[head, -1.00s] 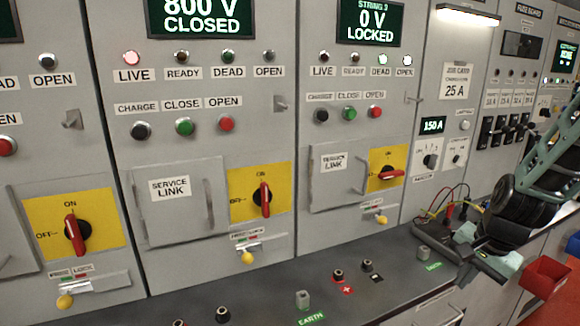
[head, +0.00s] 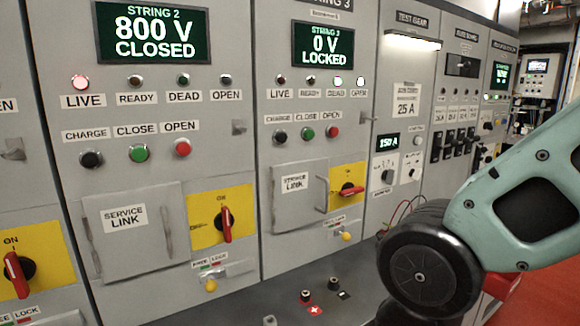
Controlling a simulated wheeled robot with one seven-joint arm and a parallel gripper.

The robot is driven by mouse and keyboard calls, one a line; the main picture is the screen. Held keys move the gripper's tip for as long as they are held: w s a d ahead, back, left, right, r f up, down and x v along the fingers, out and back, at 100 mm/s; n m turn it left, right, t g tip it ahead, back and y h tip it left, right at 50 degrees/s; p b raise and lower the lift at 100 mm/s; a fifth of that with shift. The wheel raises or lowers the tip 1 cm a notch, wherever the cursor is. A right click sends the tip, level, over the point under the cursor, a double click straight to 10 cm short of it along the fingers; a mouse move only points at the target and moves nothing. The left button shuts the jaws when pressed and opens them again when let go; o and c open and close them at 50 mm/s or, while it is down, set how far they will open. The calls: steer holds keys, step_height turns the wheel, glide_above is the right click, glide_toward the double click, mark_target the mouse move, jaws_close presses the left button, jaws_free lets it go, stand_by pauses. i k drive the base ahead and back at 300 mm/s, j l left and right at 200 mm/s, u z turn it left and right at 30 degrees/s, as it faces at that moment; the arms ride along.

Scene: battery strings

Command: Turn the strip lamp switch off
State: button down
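The strip lamp (head: 412,41) is a white bar at the top of the test gear panel (head: 408,75), right of the String 3 panel. It glows bright white. I cannot tell for sure which small part is its switch. My gripper is not in view. My arm's links fill the right and lower right and hide part of the bench and the lower panels there.
The String 2 panel (head: 139,110) and String 3 panel (head: 309,110) stand at left and centre, with buttons, service link doors and red-handled switches. The fuse board (head: 458,105) is right of the test gear. Red and black terminals (head: 305,297) stand on the bench. Red floor shows at right.

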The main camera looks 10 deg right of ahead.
mark_target(415, 174)
steer(key=k+z, duration=0.1)
steer(key=z, duration=0.25)
steer(key=k+j+z, duration=0.1)
steer(key=z, duration=0.3)
steer(key=i, duration=1.15)
